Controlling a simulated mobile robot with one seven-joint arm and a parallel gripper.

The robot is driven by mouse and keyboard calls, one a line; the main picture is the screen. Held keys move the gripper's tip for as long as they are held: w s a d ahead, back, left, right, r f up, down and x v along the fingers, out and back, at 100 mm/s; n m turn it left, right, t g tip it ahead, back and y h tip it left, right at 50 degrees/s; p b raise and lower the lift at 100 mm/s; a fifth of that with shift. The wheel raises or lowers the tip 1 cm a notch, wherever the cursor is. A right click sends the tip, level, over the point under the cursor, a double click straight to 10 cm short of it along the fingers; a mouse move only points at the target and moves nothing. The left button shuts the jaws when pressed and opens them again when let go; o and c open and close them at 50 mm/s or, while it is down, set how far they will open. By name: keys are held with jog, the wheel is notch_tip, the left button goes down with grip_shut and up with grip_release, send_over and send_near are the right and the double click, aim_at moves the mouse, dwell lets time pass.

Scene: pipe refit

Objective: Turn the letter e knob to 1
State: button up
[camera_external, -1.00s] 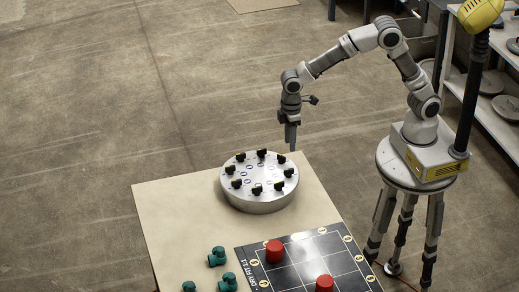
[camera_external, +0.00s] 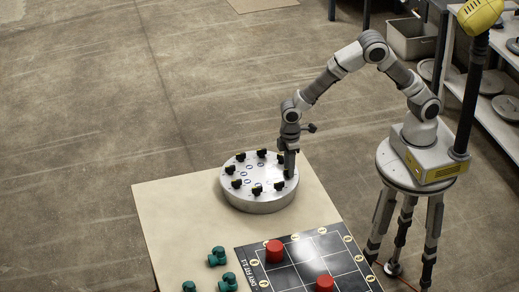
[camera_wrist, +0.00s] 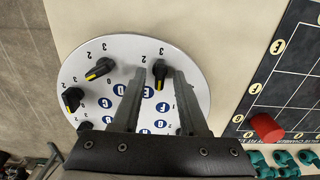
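A round silver disc (camera_external: 258,204) stands on the table, with several black knobs around its top. In the wrist view, my gripper (camera_wrist: 160,70) is open, its two fingers on either side of a black knob (camera_wrist: 160,76) with a yellow mark. The round blue E label (camera_wrist: 148,91) is just below that knob, partly beside the left finger. The digits 2 and 3 show above it, upside down. The yellow mark is on the knob's lower side, toward the labels. In the external view, my gripper (camera_external: 290,174) is low at the disc's right side and hides that knob.
Another black knob (camera_wrist: 100,69) and a further one (camera_wrist: 72,99) lie left of the fingers. A black gridded board (camera_external: 305,258) with red cylinders (camera_external: 275,251) is in front of the disc. Green pipe fittings (camera_external: 218,256) lie left of the board. The table's left part is bare.

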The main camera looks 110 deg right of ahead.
grip_shut()
jog(key=shift+m, duration=0.4)
jog(key=m+p, duration=0.1)
jog(key=m, duration=0.4)
jog(key=shift+r, duration=0.1)
jog(key=m+p, duration=0.1)
jog(key=m, duration=0.5)
dwell(0.5)
jog(key=shift+o, duration=0.6)
grip_release()
